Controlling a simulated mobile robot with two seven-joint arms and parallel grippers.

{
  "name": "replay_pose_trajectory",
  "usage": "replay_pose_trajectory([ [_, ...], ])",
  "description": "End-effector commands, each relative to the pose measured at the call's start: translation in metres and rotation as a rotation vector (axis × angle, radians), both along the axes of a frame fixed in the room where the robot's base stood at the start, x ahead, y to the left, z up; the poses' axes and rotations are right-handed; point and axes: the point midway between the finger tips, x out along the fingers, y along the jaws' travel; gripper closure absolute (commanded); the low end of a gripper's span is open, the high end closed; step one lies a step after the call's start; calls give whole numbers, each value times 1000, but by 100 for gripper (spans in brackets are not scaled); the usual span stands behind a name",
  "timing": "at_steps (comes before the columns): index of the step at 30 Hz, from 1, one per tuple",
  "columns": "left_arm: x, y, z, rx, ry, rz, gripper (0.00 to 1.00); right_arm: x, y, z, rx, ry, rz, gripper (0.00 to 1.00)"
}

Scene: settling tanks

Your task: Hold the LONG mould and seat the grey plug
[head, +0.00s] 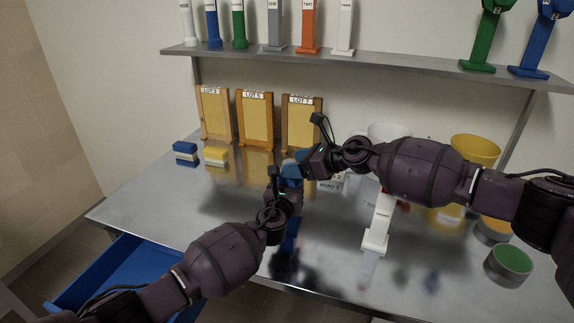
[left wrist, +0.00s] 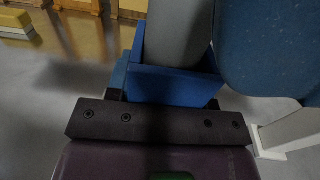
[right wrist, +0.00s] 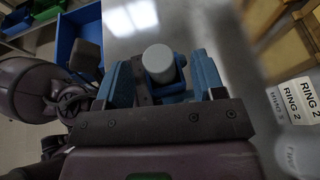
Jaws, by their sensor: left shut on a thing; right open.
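A blue box-shaped mould (left wrist: 178,86) is held in my left gripper (left wrist: 165,98), which is shut on it; no LONG label is readable. The grey plug (left wrist: 180,32) stands up out of the mould's open top. How deep it sits cannot be told. In the right wrist view the round end of the grey plug (right wrist: 158,58) shows between the blue fingers of my right gripper (right wrist: 165,70). That gripper is open, with a finger on each side of the plug. In the head view both grippers meet above the table's middle, and they hide most of the mould and plug.
Boards marked LOT (head: 255,122) lean at the back. Blue (head: 185,152) and yellow (head: 215,156) blocks lie at left. A white stand (head: 376,240), a yellow funnel-like vessel (head: 475,150) and a green-topped pot (head: 510,262) are at right.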

Motion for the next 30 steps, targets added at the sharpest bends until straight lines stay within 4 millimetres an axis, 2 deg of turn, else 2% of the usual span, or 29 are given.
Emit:
replay_pose_trajectory([
  [3, 0, 0, 0, 0, 0, 0, 85, -8, -20, 8, 0, -1, -2, 37],
  [12, 0, 0, 0, 0, 0, 0, 85, -26, -57, 25, -2, 0, -1, 37],
  [18, 0, 0, 0, 0, 0, 0, 85, -31, -68, 30, -1, 1, 0, 37],
  [30, 0, 0, 0, 0, 0, 0, 85, -32, -68, 31, 0, 2, 1, 37],
])
